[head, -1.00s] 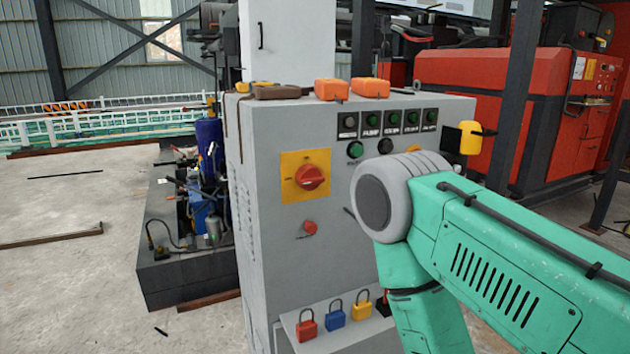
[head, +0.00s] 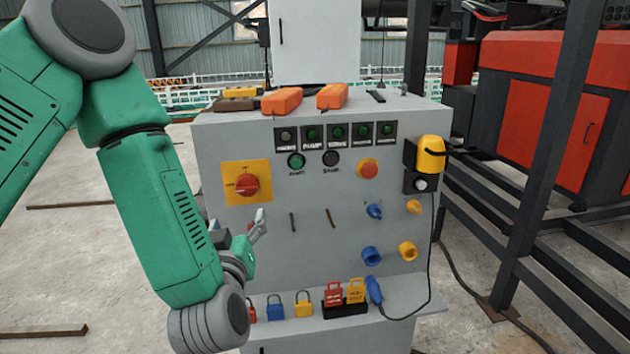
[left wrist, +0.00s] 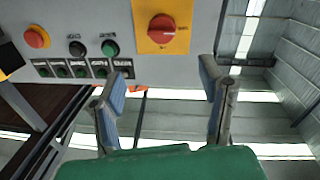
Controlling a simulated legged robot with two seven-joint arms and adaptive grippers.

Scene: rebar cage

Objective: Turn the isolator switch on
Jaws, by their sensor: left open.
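The isolator switch (head: 247,185) is a red rotary knob on a yellow plate at the upper left of the grey cabinet's front. It also shows in the left wrist view (left wrist: 161,28), which is upside down, at the top. My left gripper (head: 260,222) is below and slightly right of the switch in the head view, largely hidden behind my wrist. In the left wrist view its two blue-padded fingers (left wrist: 163,95) are spread and empty, apart from the knob. My right gripper is not in view.
The grey cabinet (head: 310,235) carries indicator lamps, push buttons, a red stop button (head: 367,169) and blue and yellow sockets. Several padlocks (head: 304,304) stand on its low shelf. Orange boxes (head: 282,101) lie on top. A dark steel frame (head: 540,170) stands at right.

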